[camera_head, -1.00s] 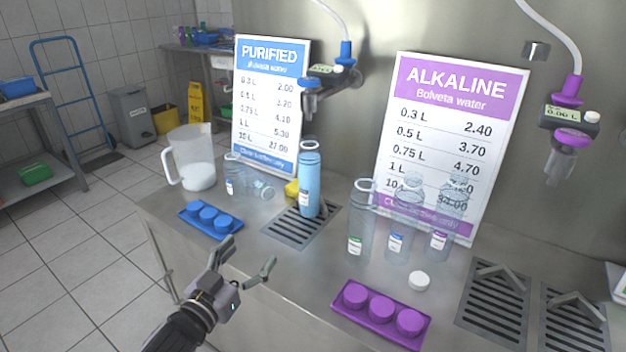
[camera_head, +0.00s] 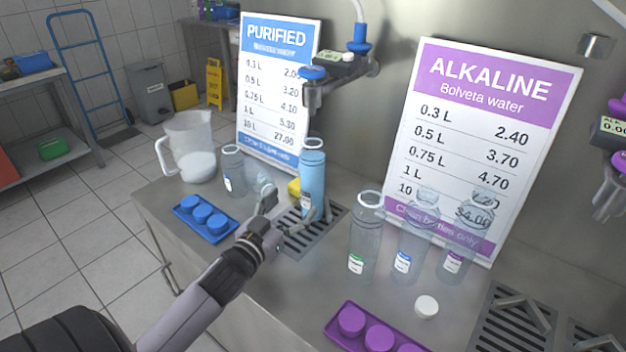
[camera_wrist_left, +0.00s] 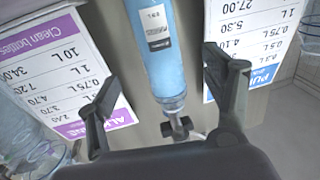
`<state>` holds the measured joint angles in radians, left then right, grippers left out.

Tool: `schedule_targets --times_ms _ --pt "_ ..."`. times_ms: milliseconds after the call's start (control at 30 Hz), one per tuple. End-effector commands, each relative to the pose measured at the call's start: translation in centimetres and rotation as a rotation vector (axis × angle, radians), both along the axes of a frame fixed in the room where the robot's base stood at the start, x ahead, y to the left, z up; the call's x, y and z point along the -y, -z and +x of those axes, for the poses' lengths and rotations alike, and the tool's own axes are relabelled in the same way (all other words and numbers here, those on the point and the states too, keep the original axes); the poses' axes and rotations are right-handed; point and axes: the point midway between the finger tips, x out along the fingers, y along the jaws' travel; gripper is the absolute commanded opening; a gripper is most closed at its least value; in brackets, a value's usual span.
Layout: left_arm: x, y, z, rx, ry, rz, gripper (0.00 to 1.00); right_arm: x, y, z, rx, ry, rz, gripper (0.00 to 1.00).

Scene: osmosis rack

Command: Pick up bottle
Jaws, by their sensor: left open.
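A blue bottle (camera_head: 312,180) stands upright on the metal drain grate (camera_head: 325,233), below the dispenser on the purified side. It also shows in the left wrist view (camera_wrist_left: 160,60), between the fingers and beyond them. My left gripper (camera_head: 292,215) is open just in front of the bottle's lower part, with nothing held. In the head view its fingers overlap the bottle's base, so the exact gap is hard to tell. Several clear bottles also stand here: one (camera_head: 232,175) by the pitcher and a group including one (camera_head: 365,235) right of the grate. My right gripper is not seen.
A pitcher (camera_head: 190,150), a blue cap tray (camera_head: 205,220), and a yellow object (camera_head: 294,187) are near the grate. A purple cap tray (camera_head: 375,338) and a white cap (camera_head: 426,307) lie at the front right. Price signs (camera_head: 480,130) stand behind.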

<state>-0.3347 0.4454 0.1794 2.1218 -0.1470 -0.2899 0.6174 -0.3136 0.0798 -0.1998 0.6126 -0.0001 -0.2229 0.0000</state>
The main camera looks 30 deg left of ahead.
Motion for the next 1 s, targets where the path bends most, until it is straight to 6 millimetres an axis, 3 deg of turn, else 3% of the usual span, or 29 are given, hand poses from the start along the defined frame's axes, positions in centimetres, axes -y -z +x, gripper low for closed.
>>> schedule_targets --times_ms 200,433,700,1000 --pt "-0.3 -0.1 3.8 0.002 0.0 -0.001 0.74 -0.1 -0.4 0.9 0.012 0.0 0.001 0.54" --pt "-0.4 0.0 5.4 0.001 0.0 0.0 0.74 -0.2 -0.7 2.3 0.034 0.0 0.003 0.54" --pt "-0.6 0.3 9.2 0.001 0.0 0.0 0.74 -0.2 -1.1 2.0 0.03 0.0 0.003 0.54" --pt "-0.6 0.5 9.9 -0.001 0.001 -0.001 0.74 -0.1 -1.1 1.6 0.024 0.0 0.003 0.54"
